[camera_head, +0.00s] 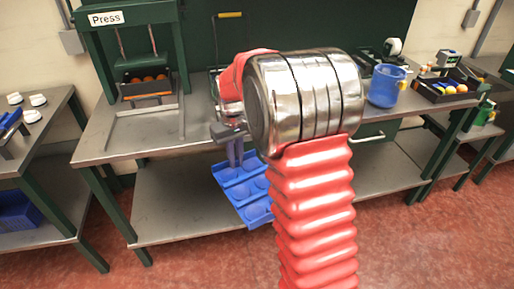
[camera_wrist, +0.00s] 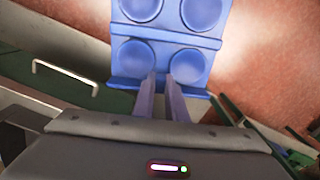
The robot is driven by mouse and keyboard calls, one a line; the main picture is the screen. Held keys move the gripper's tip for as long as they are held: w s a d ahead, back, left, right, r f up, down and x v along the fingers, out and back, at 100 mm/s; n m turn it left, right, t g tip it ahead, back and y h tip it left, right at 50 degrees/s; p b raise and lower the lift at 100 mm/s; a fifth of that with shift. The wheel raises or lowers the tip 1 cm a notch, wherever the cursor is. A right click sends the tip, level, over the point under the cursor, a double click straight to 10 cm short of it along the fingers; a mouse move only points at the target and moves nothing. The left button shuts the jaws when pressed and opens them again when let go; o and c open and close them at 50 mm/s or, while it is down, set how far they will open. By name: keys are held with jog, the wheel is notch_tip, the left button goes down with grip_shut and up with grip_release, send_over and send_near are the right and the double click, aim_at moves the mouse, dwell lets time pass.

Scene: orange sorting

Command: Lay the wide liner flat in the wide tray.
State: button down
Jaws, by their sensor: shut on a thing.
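A blue liner with round cups (camera_head: 241,188) hangs tilted from my gripper (camera_head: 235,152), in front of the bench's front edge and above the lower shelf. In the wrist view the liner (camera_wrist: 168,38) extends away from the fingers, and my gripper (camera_wrist: 163,84) is shut on its near edge. I cannot tell for sure which tray is the wide tray. A dark tray with oranges and other items (camera_head: 432,95) stands at the right of the bench. Another dark tray holding oranges (camera_head: 133,90) sits under the press. My arm hides the middle of the bench.
A blue cup (camera_head: 387,86) stands on the bench (camera_head: 205,140) right of my arm. A green press (camera_head: 127,18) rises at the left. A side table (camera_head: 50,112) at far left holds white items and a blue item. The red floor in front is clear.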

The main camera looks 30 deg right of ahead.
jog(key=a+f, duration=0.4)
jog(key=a, duration=0.6)
jog(key=shift+w+m, duration=0.15)
jog(key=shift+m, duration=0.15)
jog(key=shift+a, duration=0.2)
